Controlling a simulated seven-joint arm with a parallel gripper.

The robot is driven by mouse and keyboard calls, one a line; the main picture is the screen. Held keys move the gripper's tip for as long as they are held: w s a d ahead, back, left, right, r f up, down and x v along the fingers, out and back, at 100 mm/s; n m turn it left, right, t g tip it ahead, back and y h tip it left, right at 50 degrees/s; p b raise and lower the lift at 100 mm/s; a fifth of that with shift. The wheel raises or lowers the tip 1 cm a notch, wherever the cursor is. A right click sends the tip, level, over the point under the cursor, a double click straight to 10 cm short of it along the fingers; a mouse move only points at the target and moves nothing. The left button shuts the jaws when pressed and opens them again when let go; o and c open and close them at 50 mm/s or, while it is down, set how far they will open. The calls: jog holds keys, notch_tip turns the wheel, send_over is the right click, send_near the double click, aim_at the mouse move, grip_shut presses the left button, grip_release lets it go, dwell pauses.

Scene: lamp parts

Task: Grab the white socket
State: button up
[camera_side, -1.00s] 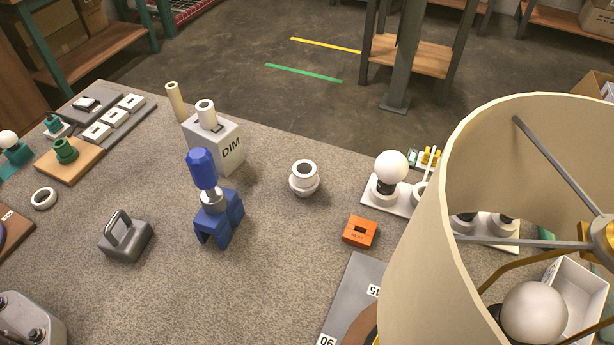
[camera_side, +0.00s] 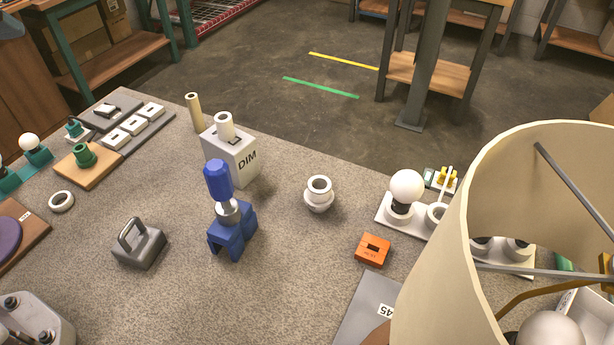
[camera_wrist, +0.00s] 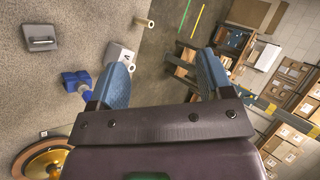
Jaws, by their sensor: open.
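The white socket (camera_side: 319,194) is a short, round, ringed piece with an open top. It stands upright on the grey speckled table in the side view, right of the DIM box and apart from other things. I cannot make it out in the wrist view, where my fingers and palm hide part of the table. My gripper (camera_wrist: 165,75) shows only in the wrist view. Its two blue-padded fingers are spread wide with nothing between them. It is tilted, with the room's floor and shelves behind the gap. Its distance from the socket cannot be told.
The grey DIM box (camera_side: 231,157) and a blue tool in its stand (camera_side: 230,218) are left of the socket. An orange block (camera_side: 372,250) and a white tray with a bulb (camera_side: 407,187) are to its right. A large lampshade (camera_side: 530,220) fills the right side. Table around the socket is clear.

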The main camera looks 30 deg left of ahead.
jog(key=w+d+m+t+y, duration=0.1)
jog(key=w+d+m+t, duration=0.3)
jog(key=w+d+m, duration=0.25)
jog(key=m+t+h, duration=0.7)
jog(key=m, duration=1.2)
send_over(314, 192)
jog(key=s+a, duration=0.3)
jog(key=s, duration=0.2)
jog(key=shift+m+h, duration=0.8)
jog(key=shift+m, duration=0.05)
jog(key=f, duration=1.2)
jog(key=d+f, duration=0.1)
jog(key=f, duration=1.2)
jog(key=d+f, duration=0.1)
jog(key=f, duration=1.1)
jog(key=shift+s+d+f, duration=0.15)
jog(key=shift+s+f, duration=0.05)
jog(key=shift+w+f, duration=0.1)
jog(key=shift+w, duration=0.15)
jog(key=w, duration=0.7)
jog(key=shift+d+r, duration=0.2)
jog(key=shift+d, duration=0.2)
